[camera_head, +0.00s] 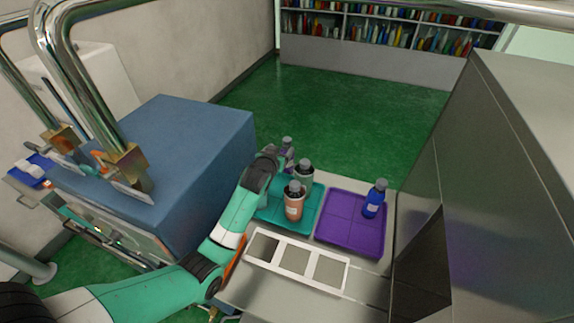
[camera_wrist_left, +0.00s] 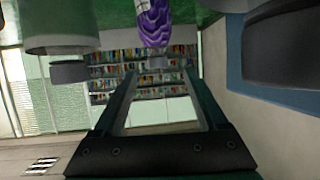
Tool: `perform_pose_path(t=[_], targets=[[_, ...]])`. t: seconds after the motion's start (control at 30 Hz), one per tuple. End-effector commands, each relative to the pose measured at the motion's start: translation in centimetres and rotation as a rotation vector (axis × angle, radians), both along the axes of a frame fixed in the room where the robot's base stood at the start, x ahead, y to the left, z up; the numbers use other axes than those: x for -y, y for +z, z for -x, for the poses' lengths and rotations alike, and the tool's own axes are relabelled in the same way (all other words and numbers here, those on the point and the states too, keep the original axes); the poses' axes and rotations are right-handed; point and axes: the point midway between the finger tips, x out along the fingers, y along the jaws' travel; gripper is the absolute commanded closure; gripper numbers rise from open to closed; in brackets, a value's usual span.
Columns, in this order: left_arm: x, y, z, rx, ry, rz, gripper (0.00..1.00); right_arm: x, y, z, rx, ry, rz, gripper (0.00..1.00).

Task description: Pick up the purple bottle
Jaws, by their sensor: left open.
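The purple bottle (camera_head: 287,146) stands at the far left corner of the teal tray (camera_head: 270,217), with its lower part hidden behind my left gripper (camera_head: 279,156). In the left wrist view the picture is upside down, and the purple bottle (camera_wrist_left: 153,24) shows at the top middle with its cap pointing down. There my left gripper (camera_wrist_left: 160,80) has its two fingers spread, with nothing held between them. The bottle lies beyond the fingertips, roughly in line with the gap. I cannot tell whether the fingers touch it. My right gripper is not in view.
An orange-brown bottle (camera_head: 294,204) and a grey-green bottle (camera_head: 304,172) stand close by on the teal tray. A blue bottle (camera_head: 374,198) stands on the purple tray (camera_head: 350,236). A white frame with three openings (camera_head: 312,252) lies in front. A blue box (camera_head: 193,135) stands left.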

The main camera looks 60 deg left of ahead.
Motion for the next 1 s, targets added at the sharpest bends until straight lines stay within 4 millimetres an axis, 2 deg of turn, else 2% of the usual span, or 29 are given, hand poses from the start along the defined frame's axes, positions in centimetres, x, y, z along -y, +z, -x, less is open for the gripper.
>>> perform_pose_path(t=[0.1, 0.33, 0.7, 0.97, 1.0], targets=[[-1.0, -0.6, -1.0, 0.0, 0.0, 0.0, 0.25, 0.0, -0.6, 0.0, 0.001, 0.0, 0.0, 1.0], [-1.5, -0.8, -1.5, 0.001, -0.001, 0.0, 0.25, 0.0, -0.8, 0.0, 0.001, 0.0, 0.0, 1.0], [-4.3, -2.9, -4.6, 0.001, -0.001, 0.0, 0.25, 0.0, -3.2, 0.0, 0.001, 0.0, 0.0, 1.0], [-4.5, -2.8, -4.8, 0.002, -0.002, -0.001, 0.25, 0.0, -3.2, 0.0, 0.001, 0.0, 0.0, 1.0], [-4.5, -2.8, -4.8, 0.002, -0.002, -0.001, 0.28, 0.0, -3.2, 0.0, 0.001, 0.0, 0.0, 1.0]])
